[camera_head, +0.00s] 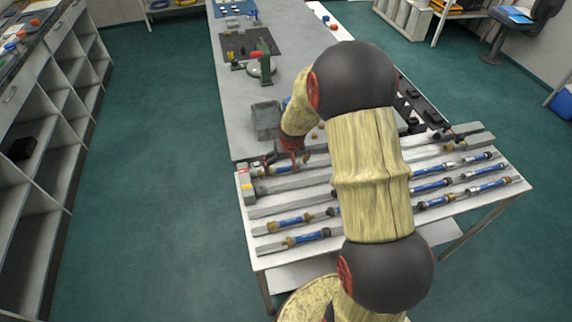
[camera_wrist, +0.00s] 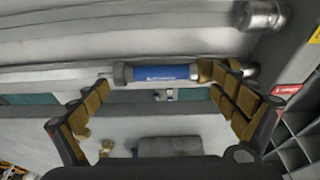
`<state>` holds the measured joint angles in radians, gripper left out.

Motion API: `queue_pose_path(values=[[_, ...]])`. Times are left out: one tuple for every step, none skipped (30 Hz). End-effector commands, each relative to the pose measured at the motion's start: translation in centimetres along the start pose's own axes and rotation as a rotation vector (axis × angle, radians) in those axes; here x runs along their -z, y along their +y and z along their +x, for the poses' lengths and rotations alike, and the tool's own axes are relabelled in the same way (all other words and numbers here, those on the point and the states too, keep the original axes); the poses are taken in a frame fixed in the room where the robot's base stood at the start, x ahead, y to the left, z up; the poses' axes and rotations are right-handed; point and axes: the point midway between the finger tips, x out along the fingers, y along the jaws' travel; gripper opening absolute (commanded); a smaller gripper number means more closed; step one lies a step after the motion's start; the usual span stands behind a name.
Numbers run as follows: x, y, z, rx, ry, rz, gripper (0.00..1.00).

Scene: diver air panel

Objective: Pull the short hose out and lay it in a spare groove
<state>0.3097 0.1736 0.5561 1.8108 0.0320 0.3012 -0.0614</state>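A hose with a blue sleeve (camera_wrist: 160,73), a dark collar and a brass end lies along a grey rail in the wrist view. I cannot tell whether it is the short one. My gripper (camera_wrist: 168,78) is open, its tan-padded fingers spread at either end of the blue sleeve, the right fingertip close to the brass end. Contact cannot be told. In the head view my gripper (camera_head: 290,157) is over the back left of the grooved rack (camera_head: 262,212), and my arm hides the rack's middle. More blue-sleeved hoses lie in front left grooves (camera_head: 290,222) and right grooves (camera_head: 488,186).
A long grey bench (camera_head: 230,110) adjoins the rack's back, with a grey bin (camera_head: 267,120) and a green clamp-like tool (camera_head: 266,68) on it. Shelving (camera_head: 60,120) stands left; the floor between is clear.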

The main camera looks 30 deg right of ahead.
Motion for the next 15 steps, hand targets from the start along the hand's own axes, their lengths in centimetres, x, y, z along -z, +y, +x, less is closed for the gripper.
queue_pose_path(values=[[0.00,0.00,-0.01,0.000,0.000,0.000,0.91],[0.00,0.00,-0.01,0.000,0.000,0.000,0.90],[0.00,0.00,-0.01,0.000,0.000,0.000,0.88],[0.00,0.00,-0.01,0.000,0.000,0.000,0.86],[0.00,0.00,-0.01,0.000,0.000,0.000,0.84],[0.00,0.00,-0.01,0.000,0.000,0.000,0.82],[0.00,0.00,-0.01,0.000,0.000,0.000,0.80],[0.00,0.00,-0.01,0.000,0.000,0.000,0.78],[0.00,0.00,-0.01,0.000,0.000,0.000,0.76],[0.00,0.00,-0.01,0.000,0.000,0.000,0.74],[0.00,0.00,-0.01,0.000,0.000,0.000,0.73],[0.00,0.00,-0.01,0.000,0.000,0.000,0.70],[0.00,0.00,-0.01,0.000,0.000,0.000,0.69],[-0.01,0.00,0.00,0.000,0.000,0.000,0.67],[-0.01,0.00,0.00,0.000,0.000,0.000,0.65]])
